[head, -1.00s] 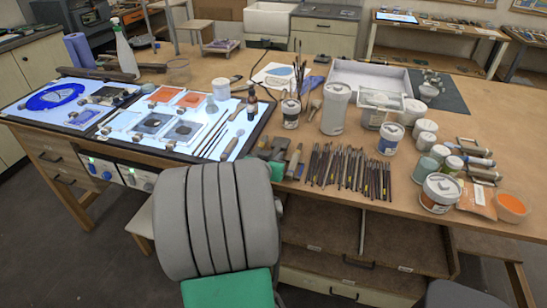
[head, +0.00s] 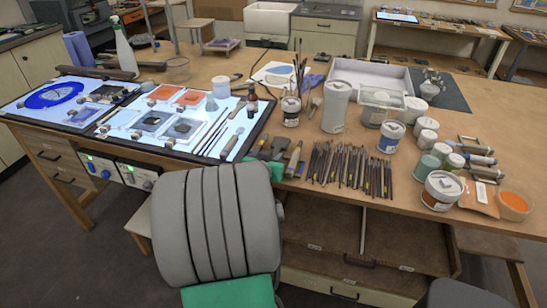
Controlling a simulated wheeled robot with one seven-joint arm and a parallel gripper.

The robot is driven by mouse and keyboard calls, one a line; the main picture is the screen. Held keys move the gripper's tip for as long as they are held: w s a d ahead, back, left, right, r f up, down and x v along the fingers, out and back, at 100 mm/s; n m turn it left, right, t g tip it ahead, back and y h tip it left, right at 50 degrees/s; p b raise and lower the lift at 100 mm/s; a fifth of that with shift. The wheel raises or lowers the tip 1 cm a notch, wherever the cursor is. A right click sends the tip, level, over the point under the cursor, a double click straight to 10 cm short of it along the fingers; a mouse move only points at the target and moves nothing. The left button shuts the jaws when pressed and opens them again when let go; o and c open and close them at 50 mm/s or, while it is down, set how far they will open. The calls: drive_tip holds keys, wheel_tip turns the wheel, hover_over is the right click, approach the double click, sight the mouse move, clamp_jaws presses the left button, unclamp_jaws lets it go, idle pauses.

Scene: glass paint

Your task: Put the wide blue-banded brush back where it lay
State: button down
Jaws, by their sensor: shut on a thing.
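My gripper is not visible; the large grey link of my own arm fills the lower middle and hides what lies behind it. Several wide, short-handled brushes or tools (head: 294,160) lie at the table's front edge, just beyond my arm. I cannot make out a blue band on any of them. The wide blue-banded brush cannot be picked out, and I cannot see what my gripper holds.
Many thin brushes or tools (head: 350,170) lie in a row along the front edge. Jars (head: 336,106) and pots crowd the right. A lit panel (head: 232,150) with glass pieces is left. A white tray (head: 399,75) stands behind. Bare wood (head: 490,125) shows at right.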

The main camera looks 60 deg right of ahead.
drive_tip(key=shift+f+b, duration=0.2)
drive_tip(key=shift+b, duration=0.1)
drive_tip(key=c, duration=1.2)
unclamp_jaws()
